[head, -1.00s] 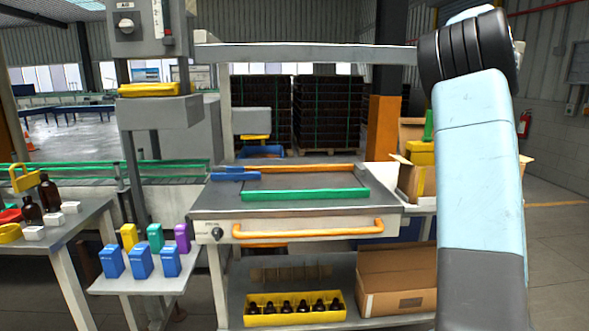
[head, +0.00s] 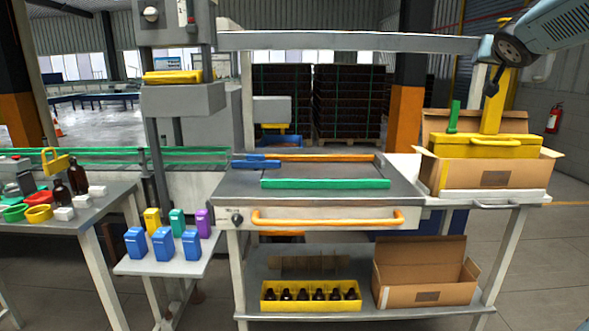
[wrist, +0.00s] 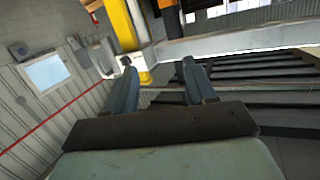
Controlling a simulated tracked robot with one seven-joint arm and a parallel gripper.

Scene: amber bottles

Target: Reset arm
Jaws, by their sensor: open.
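My arm (head: 550,30) reaches in from the upper right corner of the head view, raised above the right end of the bench. My gripper shows in the wrist view (wrist: 160,80), with its two fingers apart and nothing between them. In the head view its fingers are too small and dark to make out clearly. It is high in the air, near a yellow upright post (head: 494,100) and the grey crossbar (head: 350,41).
A cardboard box (head: 490,172) with a yellow lidded case (head: 480,147) stands under my arm. The workbench (head: 235,185) is in the middle. A yellow crate of dark bottles (head: 268,305) and an open carton (head: 425,290) are on the lower shelf. Amber bottles (head: 78,178) stand at left.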

